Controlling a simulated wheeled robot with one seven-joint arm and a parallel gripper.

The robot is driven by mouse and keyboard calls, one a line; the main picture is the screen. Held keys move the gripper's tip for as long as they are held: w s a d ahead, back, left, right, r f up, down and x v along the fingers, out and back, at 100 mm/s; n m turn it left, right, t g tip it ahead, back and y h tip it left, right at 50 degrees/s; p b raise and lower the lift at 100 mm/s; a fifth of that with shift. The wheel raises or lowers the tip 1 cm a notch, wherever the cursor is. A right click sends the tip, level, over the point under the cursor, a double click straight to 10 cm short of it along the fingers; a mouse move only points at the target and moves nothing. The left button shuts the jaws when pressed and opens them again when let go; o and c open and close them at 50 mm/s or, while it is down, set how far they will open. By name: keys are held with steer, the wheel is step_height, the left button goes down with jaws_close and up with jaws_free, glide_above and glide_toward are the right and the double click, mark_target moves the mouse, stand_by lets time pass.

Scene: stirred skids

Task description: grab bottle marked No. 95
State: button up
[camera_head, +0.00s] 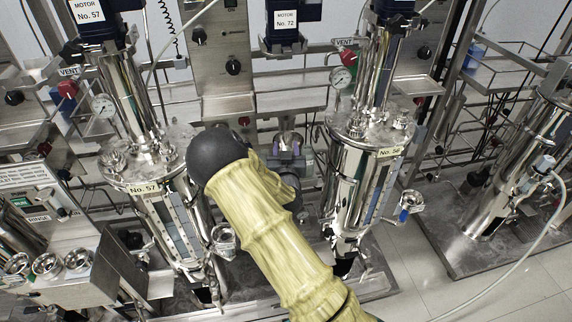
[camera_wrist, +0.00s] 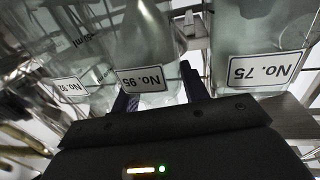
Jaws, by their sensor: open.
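The bottle marked No. 95 (camera_wrist: 150,45) is clear glass and shows in the middle of the wrist view, with its label upside down. My gripper (camera_wrist: 160,92) is open, with one dark finger on each side of the lower part of this bottle in the picture. I cannot tell whether the fingers touch the glass or how far they reach along it.
A bottle marked No. 75 (camera_wrist: 258,40) stands close on the right in the wrist view. Another labelled bottle (camera_wrist: 75,55) is close on the left, its number hard to read. Metal rails surround them. Steel vessels No. 57 (camera_head: 128,178) and another (camera_head: 345,190) flank my arm.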

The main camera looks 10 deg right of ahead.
steer(key=shift+c, duration=0.3)
steer(key=c, duration=0.7)
steer(key=shift+r, duration=0.35)
jaws_close()
step_height(320, 180, up, 17)
steer(key=p, duration=0.1)
steer(key=shift+r, duration=0.15)
